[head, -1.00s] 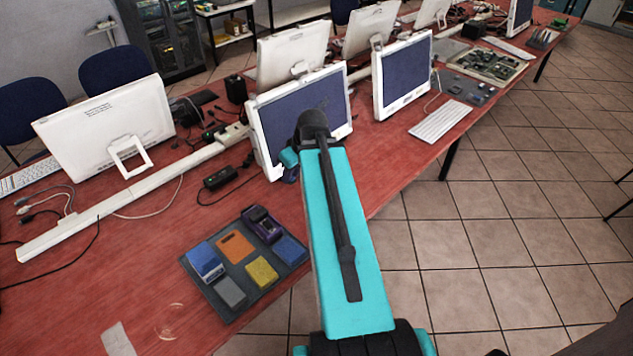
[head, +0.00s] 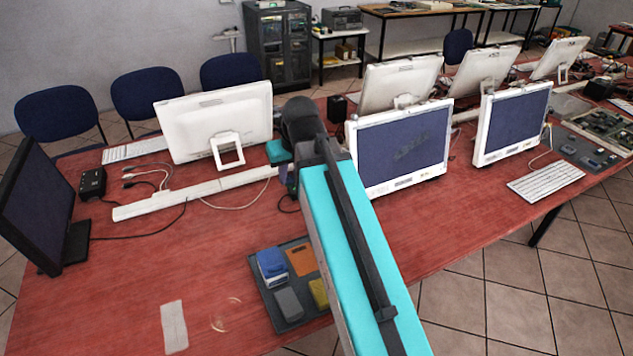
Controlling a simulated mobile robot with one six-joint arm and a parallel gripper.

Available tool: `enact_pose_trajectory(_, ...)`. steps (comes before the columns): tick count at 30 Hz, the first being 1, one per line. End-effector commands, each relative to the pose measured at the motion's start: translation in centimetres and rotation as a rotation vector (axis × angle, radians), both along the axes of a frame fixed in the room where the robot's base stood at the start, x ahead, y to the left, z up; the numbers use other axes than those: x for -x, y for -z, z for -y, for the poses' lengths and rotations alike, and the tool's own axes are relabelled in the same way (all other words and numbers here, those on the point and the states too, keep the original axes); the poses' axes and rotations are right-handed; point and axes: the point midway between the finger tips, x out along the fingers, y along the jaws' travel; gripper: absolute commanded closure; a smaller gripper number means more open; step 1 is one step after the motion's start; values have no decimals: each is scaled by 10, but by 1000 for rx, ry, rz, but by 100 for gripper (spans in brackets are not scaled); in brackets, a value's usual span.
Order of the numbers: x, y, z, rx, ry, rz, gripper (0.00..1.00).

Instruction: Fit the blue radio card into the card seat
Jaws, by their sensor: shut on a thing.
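My gripper (head: 280,160) is in the head view, mostly hidden behind my own arm, above the red table and left of the near monitor. A small blue-violet piece shows just below the teal wrist; it looks like the blue radio card (head: 283,173), held in the shut jaws. Its outline is too small and covered to read. I cannot make out the card seat for sure. A dark tray (head: 262,300) on the near table holds a blue block (head: 272,266), an orange one (head: 300,259), a grey one (head: 288,303) and a yellow one (head: 319,292). My arm covers the tray's right side.
Monitors (head: 400,150) stand along the table, with a white keyboard (head: 545,182) at right. A grey panel with small parts (head: 585,147) lies at the far right. A white cable duct (head: 195,195) and loose cables lie at left. The table's near left is mostly clear.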

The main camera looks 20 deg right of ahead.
Motion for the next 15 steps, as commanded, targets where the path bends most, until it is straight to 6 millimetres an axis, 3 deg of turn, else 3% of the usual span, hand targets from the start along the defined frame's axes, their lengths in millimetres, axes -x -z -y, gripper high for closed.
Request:
enact_pose_trajectory(1,-2,-5,-13,0,-1,2,100)
enact_pose_trajectory(6,-2,-19,-43,0,10,1,100)
enact_pose_trajectory(15,-1,-25,-56,1,20,0,100)
